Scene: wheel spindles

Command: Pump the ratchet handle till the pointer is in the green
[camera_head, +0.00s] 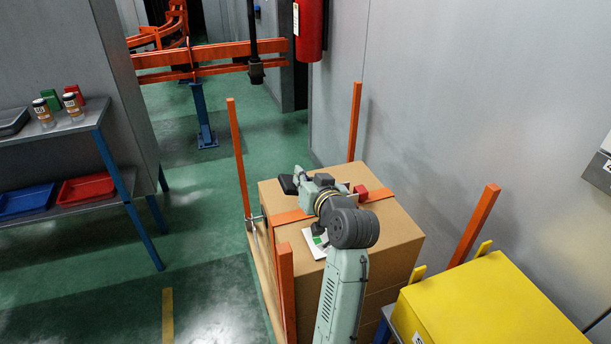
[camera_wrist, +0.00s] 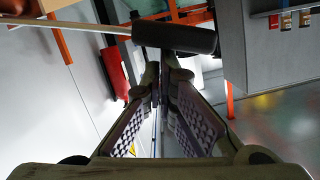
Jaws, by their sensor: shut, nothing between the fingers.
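An orange strap (camera_head: 291,217) crosses the top of a stack of cardboard boxes (camera_head: 400,225). A black grip (camera_head: 288,184) shows at the far left of the box top; it looks like the ratchet handle's end. In the wrist view a dark rounded grip (camera_wrist: 175,37) on a pale rod (camera_wrist: 85,26) lies across, just beyond my fingertips. My gripper (camera_head: 306,187) is over the box top beside this grip. In the wrist view its fingers (camera_wrist: 158,92) are together and empty. A white and green card (camera_head: 317,243), perhaps the gauge, is partly covered by my arm; no pointer is readable.
Orange posts (camera_head: 237,155) stand around the boxes. A red block (camera_head: 360,192) sits by the strap. A yellow box (camera_head: 490,305) is at lower right, a shelf (camera_head: 60,130) at left, and a grey wall (camera_head: 450,110) at right.

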